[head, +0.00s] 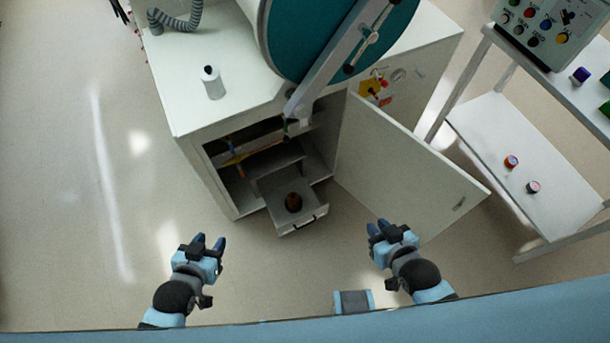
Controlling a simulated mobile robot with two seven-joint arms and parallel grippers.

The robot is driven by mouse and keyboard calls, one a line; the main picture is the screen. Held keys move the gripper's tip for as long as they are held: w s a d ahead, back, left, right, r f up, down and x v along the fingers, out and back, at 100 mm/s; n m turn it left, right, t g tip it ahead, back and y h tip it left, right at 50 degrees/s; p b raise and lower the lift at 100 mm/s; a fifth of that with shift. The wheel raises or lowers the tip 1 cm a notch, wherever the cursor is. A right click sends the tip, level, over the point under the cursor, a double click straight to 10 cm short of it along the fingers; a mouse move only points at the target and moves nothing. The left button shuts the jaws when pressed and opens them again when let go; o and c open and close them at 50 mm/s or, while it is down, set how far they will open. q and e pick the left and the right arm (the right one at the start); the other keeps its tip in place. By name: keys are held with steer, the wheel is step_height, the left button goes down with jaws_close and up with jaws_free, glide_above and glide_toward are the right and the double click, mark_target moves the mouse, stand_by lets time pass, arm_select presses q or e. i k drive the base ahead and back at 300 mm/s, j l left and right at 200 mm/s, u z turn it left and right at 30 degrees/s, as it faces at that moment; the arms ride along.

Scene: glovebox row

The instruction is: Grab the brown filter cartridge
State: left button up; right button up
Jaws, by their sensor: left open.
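The cabinet door (395,170) stands open to the right of the drawer. A white bottle (212,83) is on the cabinet top. A shelf unit (530,160) at right holds small jars (511,161). The floor at left (70,200) is clear.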

mark_target(292, 200)
steer(key=k+j+z, duration=0.15)
steer(key=k, duration=0.2)
steer(key=k+j+z, duration=0.15)
steer(key=k, duration=0.2)
steer(key=i+j+u, duration=0.1)
steer(key=i+j, duration=0.15)
steer(key=j, duration=0.2)
steer(key=i+j+u, duration=0.1)
steer(key=i+j, duration=0.2)
steer(key=j, duration=0.15)
steer(key=i+j, duration=0.2)
steer(key=i, duration=0.15)
steer(key=i+j, duration=0.2)
steer(key=i, duration=0.15)
steer(key=u, duration=0.05)
